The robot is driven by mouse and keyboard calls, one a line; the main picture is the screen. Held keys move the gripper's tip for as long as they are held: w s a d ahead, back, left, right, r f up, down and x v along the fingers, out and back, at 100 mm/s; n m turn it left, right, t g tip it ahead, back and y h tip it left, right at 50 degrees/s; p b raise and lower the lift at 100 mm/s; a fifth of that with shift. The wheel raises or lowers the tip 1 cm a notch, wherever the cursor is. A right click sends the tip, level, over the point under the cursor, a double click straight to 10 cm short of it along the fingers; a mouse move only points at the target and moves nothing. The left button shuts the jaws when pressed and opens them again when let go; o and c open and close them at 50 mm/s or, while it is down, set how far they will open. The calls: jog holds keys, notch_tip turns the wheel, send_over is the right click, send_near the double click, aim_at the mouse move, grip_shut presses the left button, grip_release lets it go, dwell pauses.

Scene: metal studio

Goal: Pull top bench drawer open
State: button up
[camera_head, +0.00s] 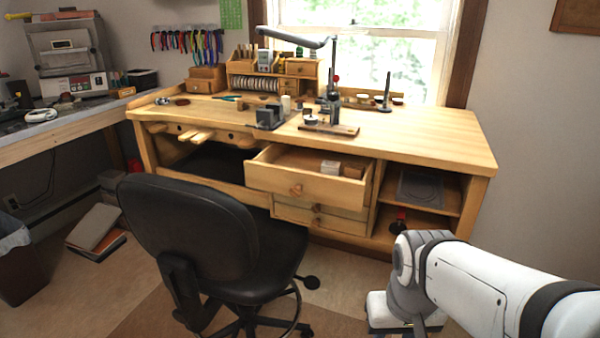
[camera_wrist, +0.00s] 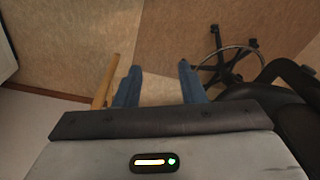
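The top bench drawer (camera_head: 270,180) is pulled out from the wooden bench (camera_head: 430,135); its inside shows, with small boxes (camera_head: 340,168) in it. Its round wooden knob (camera_head: 296,190) is uncovered in the head view. My gripper (camera_wrist: 158,84) shows in the wrist view as two blue fingers set apart, with bare floor between them. A narrow wooden piece (camera_wrist: 105,82) lies just left of the left finger; I cannot tell which part it belongs to. In the head view my arm is at the lower right, apart from the drawer, and no fingers can be made out.
A black swivel chair (camera_head: 200,230) stands before the bench, left of the drawer; its wheeled base (camera_wrist: 225,65) shows in the wrist view. Lower drawers (camera_head: 335,222) look shut. Open shelves (camera_head: 440,195) are to the right. Tools stand on the benchtop.

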jog(key=shift+w, duration=0.1)
jog(key=shift+d, duration=0.1)
jog(key=shift+o, duration=1.6)
jog(key=w+f+n+t+b, duration=0.1)
jog(key=w+n+t+b, duration=0.2)
jog(key=w, duration=0.8)
jog(key=n+t, duration=0.2)
jog(key=shift+w+f+n+b, duration=0.35)
jog(key=shift+f+n, duration=0.05)
jog(key=n+t+y+b, duration=0.65)
jog(key=n+t, duration=0.35)
jog(key=n, duration=0.7)
send_near(297, 193)
jog(key=w, duration=0.1)
jog(key=shift+y, duration=0.45)
jog(key=x, duration=0.7)
jog(key=shift+w+f+b, duration=0.15)
jog(key=shift+w+b, duration=0.15)
jog(key=shift+w, duration=0.05)
